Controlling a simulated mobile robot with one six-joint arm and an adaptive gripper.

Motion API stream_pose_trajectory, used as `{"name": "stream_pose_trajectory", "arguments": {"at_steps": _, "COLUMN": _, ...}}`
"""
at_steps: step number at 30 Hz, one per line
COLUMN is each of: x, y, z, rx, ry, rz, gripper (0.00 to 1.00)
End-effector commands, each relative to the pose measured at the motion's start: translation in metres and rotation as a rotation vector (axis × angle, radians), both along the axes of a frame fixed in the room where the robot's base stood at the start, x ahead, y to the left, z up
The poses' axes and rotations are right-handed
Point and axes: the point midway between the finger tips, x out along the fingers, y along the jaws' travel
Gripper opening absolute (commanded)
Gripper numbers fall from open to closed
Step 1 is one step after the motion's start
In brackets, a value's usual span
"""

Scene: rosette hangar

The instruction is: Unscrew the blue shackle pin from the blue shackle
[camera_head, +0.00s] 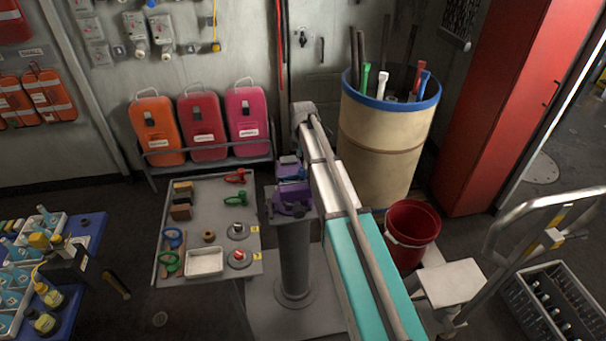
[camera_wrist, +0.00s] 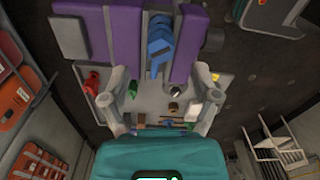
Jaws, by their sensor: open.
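A blue shackle (camera_wrist: 160,38) is held between the two purple jaws of a vise (camera_wrist: 110,35) in the wrist view. The blue pin cannot be told clearly apart from the shackle. In the head view the purple vise (camera_head: 292,196) stands on a grey pedestal, with a bit of blue (camera_head: 301,174) showing beside my arm. My gripper (camera_wrist: 163,95) is open, its grey fingers spread wide with nothing held between them. In the wrist view the shackle lies above the gap between the fingers, apart from them. My arm hides the gripper in the head view.
A grey table (camera_head: 212,222) left of the pedestal bears red, green and blue shackles, small blocks and a white tray (camera_head: 205,262). A large drum (camera_head: 385,145) and a red bucket (camera_head: 411,228) stand right of my arm. Orange and pink cases (camera_head: 203,128) line the wall.

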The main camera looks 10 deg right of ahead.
Motion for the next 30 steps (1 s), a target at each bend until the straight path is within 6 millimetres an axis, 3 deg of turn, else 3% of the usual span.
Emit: {"name": "stream_pose_trajectory", "arguments": {"at_steps": 30, "x": 0.0000, "y": 0.0000, "z": 0.0000, "rx": 0.000, "ry": 0.000, "rz": -0.804, "gripper": 0.79}}
